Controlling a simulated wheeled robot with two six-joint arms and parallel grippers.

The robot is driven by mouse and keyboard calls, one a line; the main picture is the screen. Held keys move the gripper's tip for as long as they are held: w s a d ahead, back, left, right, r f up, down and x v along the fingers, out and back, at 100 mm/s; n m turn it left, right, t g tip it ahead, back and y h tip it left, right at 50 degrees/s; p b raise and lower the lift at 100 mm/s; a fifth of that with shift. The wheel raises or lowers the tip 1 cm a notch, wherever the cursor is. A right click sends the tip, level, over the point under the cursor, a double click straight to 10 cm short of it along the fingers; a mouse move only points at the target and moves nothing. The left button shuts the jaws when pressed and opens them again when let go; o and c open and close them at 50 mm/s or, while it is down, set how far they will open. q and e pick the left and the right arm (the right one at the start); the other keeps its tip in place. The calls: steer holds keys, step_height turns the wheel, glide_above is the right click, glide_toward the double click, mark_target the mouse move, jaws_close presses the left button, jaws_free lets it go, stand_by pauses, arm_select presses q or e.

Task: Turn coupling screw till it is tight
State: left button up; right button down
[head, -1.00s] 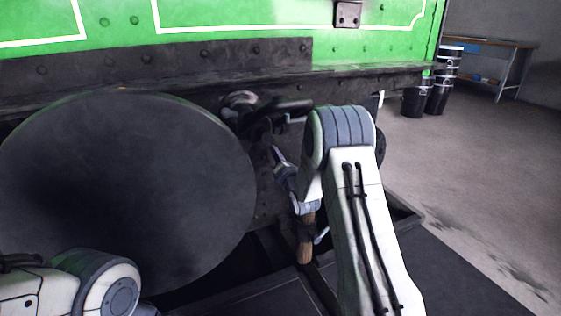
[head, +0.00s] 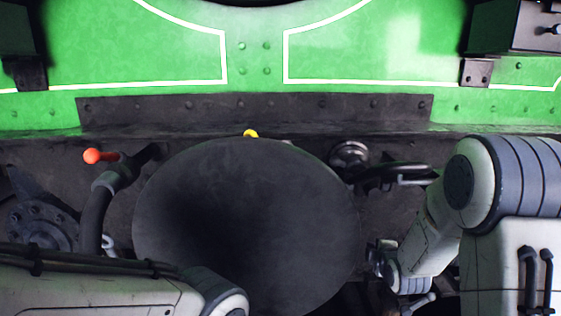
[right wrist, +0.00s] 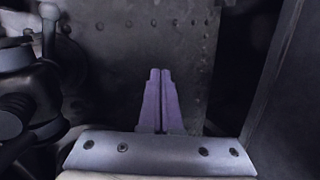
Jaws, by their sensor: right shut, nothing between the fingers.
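In the right wrist view, a dark mechanism with a ball-ended bar (right wrist: 48,25) stands at the left edge; it looks like the coupling screw, but only part of it shows. My right gripper (right wrist: 160,71) is shut and empty, its purple fingers together, to the right of the mechanism and apart from it in the picture. In the head view my right gripper (head: 374,257) is low, just right of the large round buffer, partly hidden in shadow. I cannot make out the screw clearly in the head view. My left arm shows at lower left; its gripper is out of view.
The dark round buffer (head: 245,225) fills the middle of the head view. A hose with a red-tipped handle (head: 93,156) is on the left. A dark hook-like part (head: 390,175) juts out above my right gripper. The green tram front (head: 255,70) spans the top.

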steer(key=s+a+f+m+g, duration=0.1)
steer(key=s+a+m+g, duration=0.15)
steer(key=s+m, duration=0.4)
steer(key=s+a+f+m+g, duration=0.2)
steer(key=s+m+g, duration=0.2)
steer(key=s, duration=0.5)
steer(key=s+a+f+m+g, duration=0.1)
steer(key=s+a+m+g, duration=0.15)
steer(key=s+m, duration=0.4)
steer(key=s+a+r+n+g+y+p, duration=0.1)
steer(key=s+a+r+n+g+p, duration=0.1)
steer(key=s+a+r+n, duration=0.4)
steer(key=s+a+r+n+g+y+p, duration=0.15)
steer(key=s+a+r, duration=0.25)
steer(key=s+a, duration=0.5)
step_height(320, 180, up, 38)
steer(key=d+p, duration=0.1)
steer(key=p, duration=3.7)
steer(key=shift+s+d+f+h, duration=0.25)
steer(key=shift+s+h, duration=0.05)
steer(key=shift+h, duration=0.05)
steer(key=shift+n, duration=0.25)
